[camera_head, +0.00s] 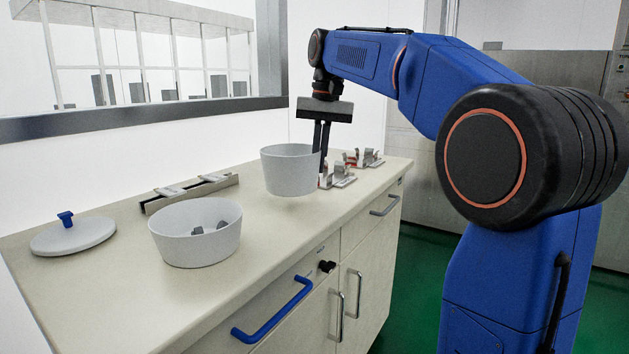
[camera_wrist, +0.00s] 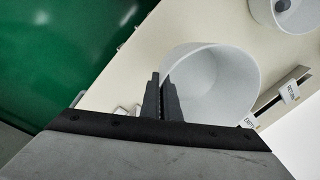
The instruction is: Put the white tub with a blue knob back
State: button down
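A blue knob (camera_head: 66,219) stands on a round light-grey lid (camera_head: 75,238) lying on the counter at the far left. An open white tub (camera_head: 193,245) with grey pieces inside stands right of it; part of it shows at the top right of the wrist view (camera_wrist: 262,12). A second white tub (camera_head: 289,172) is at my gripper (camera_head: 321,150), and its inside looks empty in the wrist view (camera_wrist: 215,85). My gripper's fingers (camera_wrist: 162,80) pinch this tub's rim, and it appears to hang a little above the counter. No knob shows on either tub.
A low metal rack (camera_head: 190,192) with small labelled plates lies behind the tubs. Metal clip-like fixtures (camera_head: 345,176) stand right of the gripped tub. The counter's front edge has a blue drawer handle (camera_head: 272,312) below it. The counter's front left is clear.

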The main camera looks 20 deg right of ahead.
jog(key=shift+f, duration=2.3)
jog(key=c, duration=2)
grip_release()
jog(key=shift+f, duration=0.1)
jog(key=r, duration=0.4)
jog(key=d+r, duration=0.1)
jog(key=r, duration=0.7)
jog(key=shift+s+d+r, duration=0.1)
jog(key=shift+s+d, duration=0.05)
jog(key=shift+s, duration=0.05)
